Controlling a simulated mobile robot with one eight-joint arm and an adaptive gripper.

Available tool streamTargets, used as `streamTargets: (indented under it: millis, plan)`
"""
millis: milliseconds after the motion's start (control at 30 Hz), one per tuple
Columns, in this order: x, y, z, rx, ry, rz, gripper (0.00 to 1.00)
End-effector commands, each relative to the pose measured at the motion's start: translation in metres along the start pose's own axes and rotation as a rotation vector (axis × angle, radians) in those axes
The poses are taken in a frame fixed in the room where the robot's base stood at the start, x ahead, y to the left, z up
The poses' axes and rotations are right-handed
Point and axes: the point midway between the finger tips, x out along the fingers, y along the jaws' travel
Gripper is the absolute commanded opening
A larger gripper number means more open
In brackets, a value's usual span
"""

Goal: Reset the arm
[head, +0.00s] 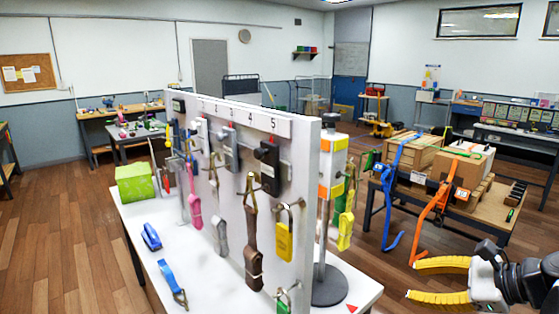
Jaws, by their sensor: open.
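My gripper (440,281) is at the lower right of the head view, with two yellow ribbed fingers pointing left. The fingers are apart and nothing is between them. It is in the air to the right of the white table (360,290), clear of the strap wall (306,190). Dark parts of my arm show behind the fingers at the right edge. The rest of my arm is outside the view.
The wall carries hanging straps, including a pink one (194,205) and a brown one (253,240), and a yellow padlock (285,238). A bench (500,225) with boxes and an orange strap (433,215) stands behind my gripper. Wooden floor (60,240) is open at left.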

Motion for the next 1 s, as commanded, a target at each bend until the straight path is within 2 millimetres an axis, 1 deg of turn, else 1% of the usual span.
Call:
streamTargets:
  millis: [33,67,167,233,267,300,333,367,400,500,600,700,733,1000]
  plan:
    - [0.009,0.013,0.009,-0.084,0.036,0.029,0.41]
    - [0.014,0.021,0.012,-0.145,0.062,0.048,0.41]
    - [0.028,0.051,0.024,-0.398,0.162,0.123,0.41]
    - [0.035,0.077,0.031,-0.642,0.237,0.193,0.41]
    - [0.036,0.089,0.034,-0.764,0.27,0.228,0.41]
    - [0.037,0.103,0.036,-0.932,0.312,0.276,0.41]
    - [0.036,0.112,0.037,-1.057,0.339,0.31,0.41]
    - [0.035,0.12,0.038,-1.179,0.364,0.342,0.41]
    - [0.033,0.129,0.039,-1.336,0.393,0.382,0.41]
    - [0.028,0.143,0.042,-1.671,0.446,0.466,0.41]
    - [0.025,0.149,0.045,-1.904,0.479,0.52,0.41]
    - [0.023,0.152,0.047,-2.028,0.496,0.549,0.41]
    - [0.022,0.152,0.047,-2.046,0.499,0.554,0.41]
    - [0.022,0.151,0.047,-2.063,0.503,0.559,0.41]
